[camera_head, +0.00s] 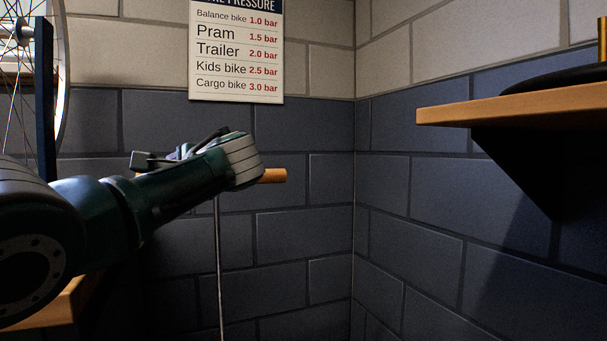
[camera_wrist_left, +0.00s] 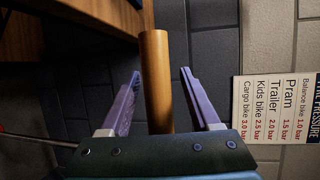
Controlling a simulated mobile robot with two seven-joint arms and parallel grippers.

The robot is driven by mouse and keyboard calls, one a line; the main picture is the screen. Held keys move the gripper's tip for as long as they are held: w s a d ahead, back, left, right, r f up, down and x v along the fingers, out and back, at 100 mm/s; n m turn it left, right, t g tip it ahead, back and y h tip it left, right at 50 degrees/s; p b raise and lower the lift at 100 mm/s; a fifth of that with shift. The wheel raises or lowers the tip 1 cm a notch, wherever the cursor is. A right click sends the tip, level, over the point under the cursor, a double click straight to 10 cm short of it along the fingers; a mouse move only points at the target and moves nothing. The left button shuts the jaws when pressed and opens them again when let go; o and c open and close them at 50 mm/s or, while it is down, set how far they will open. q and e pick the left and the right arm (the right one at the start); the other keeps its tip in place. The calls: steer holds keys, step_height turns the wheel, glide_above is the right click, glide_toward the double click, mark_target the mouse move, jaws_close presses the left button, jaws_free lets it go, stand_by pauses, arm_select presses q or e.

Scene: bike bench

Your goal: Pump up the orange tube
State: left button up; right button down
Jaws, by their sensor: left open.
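A wooden pump handle (camera_head: 272,176) sticks out to the right behind my left wrist in the head view, with a thin metal rod (camera_head: 219,260) running down below it. In the left wrist view the handle (camera_wrist_left: 156,75) is a round wooden bar. My left gripper (camera_wrist_left: 160,85) is open, one purple finger on each side of the bar, with gaps on both sides. In the head view my wrist hides much of the handle and the gripper (camera_head: 182,152). The pump's body and the orange tube are not in view. My right gripper is not in view.
A pressure sign (camera_head: 236,50) hangs on the brick wall, listing 1.0 to 3.0 bar. A spoked wheel (camera_head: 62,75) is at the upper left. A wooden shelf (camera_head: 500,107) with a dark rounded object (camera_head: 560,80) juts in at right. The corner between is clear.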

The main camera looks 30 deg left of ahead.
arm_select(q)
steer(key=p+v, duration=0.2)
steer(key=v, duration=0.7)
steer(key=shift+c, duration=0.2)
